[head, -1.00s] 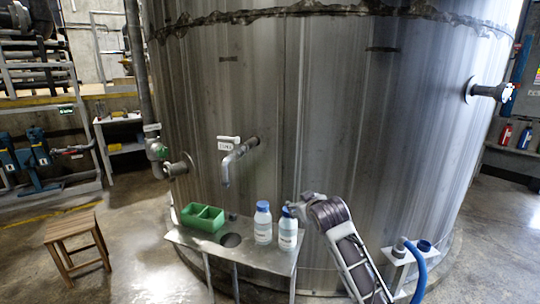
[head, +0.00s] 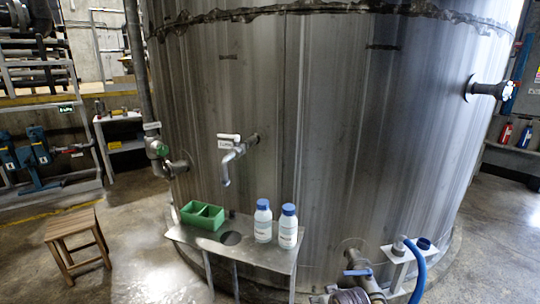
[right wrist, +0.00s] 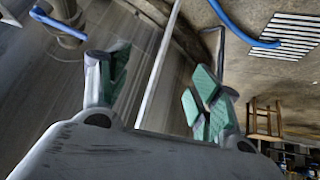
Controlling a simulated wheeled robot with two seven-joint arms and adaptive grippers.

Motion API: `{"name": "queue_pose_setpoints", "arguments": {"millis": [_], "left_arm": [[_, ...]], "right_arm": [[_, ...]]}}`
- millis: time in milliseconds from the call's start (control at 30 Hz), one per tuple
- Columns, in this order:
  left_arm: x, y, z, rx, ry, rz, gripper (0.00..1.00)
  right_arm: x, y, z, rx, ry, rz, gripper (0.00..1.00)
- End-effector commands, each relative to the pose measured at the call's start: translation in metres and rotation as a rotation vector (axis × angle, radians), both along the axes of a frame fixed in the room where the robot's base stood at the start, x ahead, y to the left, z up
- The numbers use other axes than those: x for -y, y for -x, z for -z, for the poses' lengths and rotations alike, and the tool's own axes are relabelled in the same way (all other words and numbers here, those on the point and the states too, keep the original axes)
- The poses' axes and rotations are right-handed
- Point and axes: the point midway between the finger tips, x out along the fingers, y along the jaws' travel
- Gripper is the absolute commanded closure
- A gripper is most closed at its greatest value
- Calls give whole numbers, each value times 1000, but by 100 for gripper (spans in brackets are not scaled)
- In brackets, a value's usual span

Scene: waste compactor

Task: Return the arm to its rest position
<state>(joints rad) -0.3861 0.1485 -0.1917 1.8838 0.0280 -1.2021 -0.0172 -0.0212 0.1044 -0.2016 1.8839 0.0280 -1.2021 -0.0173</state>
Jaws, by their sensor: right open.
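My right gripper shows in the right wrist view (right wrist: 160,88) with its two green-padded fingers spread wide and nothing between them. In the head view only a part of my right arm shows at the bottom edge, right of the small metal table. Two white bottles with blue caps, a left one (head: 263,222) and a right one (head: 288,228), stand upright on the metal table (head: 270,254), apart from my arm. My left gripper is in no view.
A green two-part bin (head: 203,215) sits on the table by a round hole. A blue-handled valve (head: 357,272) and a blue hose (head: 420,268) stand at the lower right. The big steel tank (head: 330,130) rises behind. A wooden stool (head: 75,238) is at left.

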Motion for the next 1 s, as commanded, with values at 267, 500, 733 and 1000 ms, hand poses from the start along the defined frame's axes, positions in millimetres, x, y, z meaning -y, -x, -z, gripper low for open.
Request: {"name": "queue_pose_setpoints", "arguments": {"millis": [267,500,733,1000], "left_arm": [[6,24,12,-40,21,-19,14],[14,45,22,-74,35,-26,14],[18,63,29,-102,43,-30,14],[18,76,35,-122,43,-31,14]], "right_arm": [[8,74,77,-153,-2,19,36],[8,146,132,-282,-4,20,36],[7,209,170,-385,-4,21,36],[7,256,193,-461,-3,21,36]]}}
